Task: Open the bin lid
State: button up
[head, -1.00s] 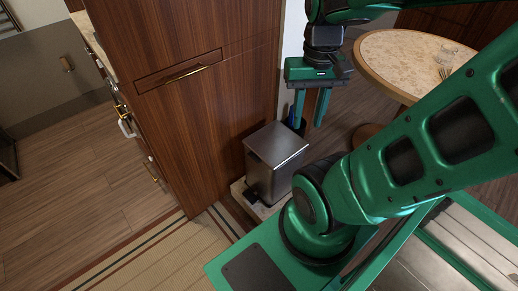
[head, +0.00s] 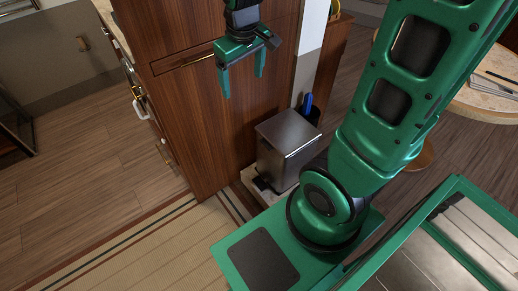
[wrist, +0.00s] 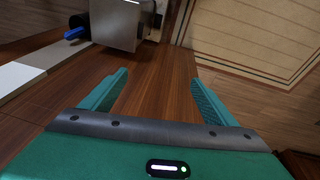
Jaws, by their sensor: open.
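The bin (head: 287,150) is a small metallic box with a flat lid (head: 288,130), which is shut. A black pedal (head: 263,186) shows low at its front left. It stands on the floor next to the wooden cabinet, partly hidden by my arm. My gripper (head: 243,86) is open and empty, in front of the cabinet face, above and to the left of the bin. In the wrist view the bin (wrist: 117,22) is at the top, beyond the open fingers (wrist: 159,92), and apart from them.
The tall wooden cabinet (head: 205,120) with a horizontal handle (head: 198,61) stands behind my gripper. A blue-handled item (head: 307,103) in a dark holder is behind the bin. A round table (head: 495,97) is at right. Floor and striped mat (head: 160,245) are clear at left.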

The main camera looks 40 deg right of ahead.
jog(key=w+f+n+g+h, duration=0.2)
jog(key=w+f+n+h, duration=0.2)
jog(key=f, duration=0.7)
jog(key=w+f+n+g+h, duration=0.2)
jog(key=w+f+n+h, duration=0.1)
jog(key=f, duration=0.9)
jog(key=w+f+n+g+h, duration=0.1)
jog(key=w+f+n+h, duration=0.3)
jog(key=f, duration=0.7)
jog(key=s+d+f+n+t+h, duration=0.1)
jog(key=s+f+n+t+h, duration=0.15)
jog(key=f, duration=0.35)
jog(key=s+f+n+t+h, duration=0.1)
jog(key=s+f+n+h, duration=0.1)
jog(key=f+n+h, duration=0.35)
jog(key=d+f+m+y, duration=0.1)
jog(key=d+m+y, duration=0.1)
jog(key=d, duration=0.9)
jog(key=shift+w+f, duration=0.25)
jog(key=shift+g, duration=0.25)
jog(key=shift+c, duration=0.3)
